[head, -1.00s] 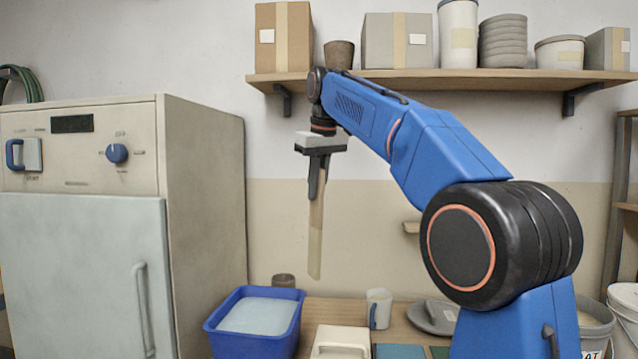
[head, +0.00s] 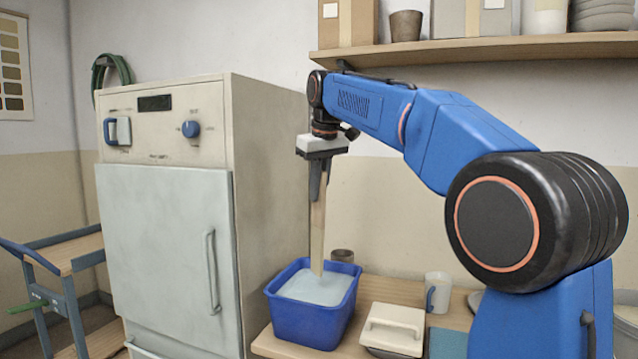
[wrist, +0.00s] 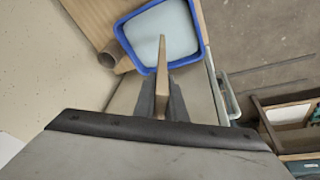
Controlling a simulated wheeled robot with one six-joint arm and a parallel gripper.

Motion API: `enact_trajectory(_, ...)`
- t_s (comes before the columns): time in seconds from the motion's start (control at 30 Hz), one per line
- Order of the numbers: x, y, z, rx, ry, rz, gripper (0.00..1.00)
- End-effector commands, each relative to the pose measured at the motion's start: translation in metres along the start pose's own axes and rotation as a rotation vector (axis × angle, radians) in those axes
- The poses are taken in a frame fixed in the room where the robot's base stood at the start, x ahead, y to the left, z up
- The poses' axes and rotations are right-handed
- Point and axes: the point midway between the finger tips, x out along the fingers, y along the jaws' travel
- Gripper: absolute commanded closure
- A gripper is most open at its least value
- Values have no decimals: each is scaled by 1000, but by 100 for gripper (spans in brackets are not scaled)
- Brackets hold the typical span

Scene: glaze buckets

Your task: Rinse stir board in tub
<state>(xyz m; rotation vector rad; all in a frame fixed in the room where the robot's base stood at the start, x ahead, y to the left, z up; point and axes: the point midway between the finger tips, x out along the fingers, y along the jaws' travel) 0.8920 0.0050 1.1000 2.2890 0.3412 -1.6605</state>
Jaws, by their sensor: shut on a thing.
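My gripper (head: 319,185) is shut on the stir board (head: 317,235), a long pale wooden slat that hangs nearly upright below it. The blue tub (head: 305,326) stands on the wooden table and holds pale liquid (head: 318,288). In the head view the board's lower end overlaps the near-back part of the liquid; I cannot tell whether it touches the surface. In the wrist view the board (wrist: 162,55) points over the tub (wrist: 142,68), and its tip shows against the liquid (wrist: 165,30).
A tall cream cabinet (head: 165,240) stands close left of the tub. A brown cup (head: 342,256) is behind the tub. A pale lidded box (head: 393,328) and a mug (head: 438,292) are to its right. A shelf (head: 480,50) runs along the wall above.

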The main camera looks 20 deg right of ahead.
Motion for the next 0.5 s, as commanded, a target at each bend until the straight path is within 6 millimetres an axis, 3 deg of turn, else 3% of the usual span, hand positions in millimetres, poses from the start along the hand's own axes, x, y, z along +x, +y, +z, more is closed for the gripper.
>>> enact_trajectory(0.5,42,0,5,0,-1,0,100)
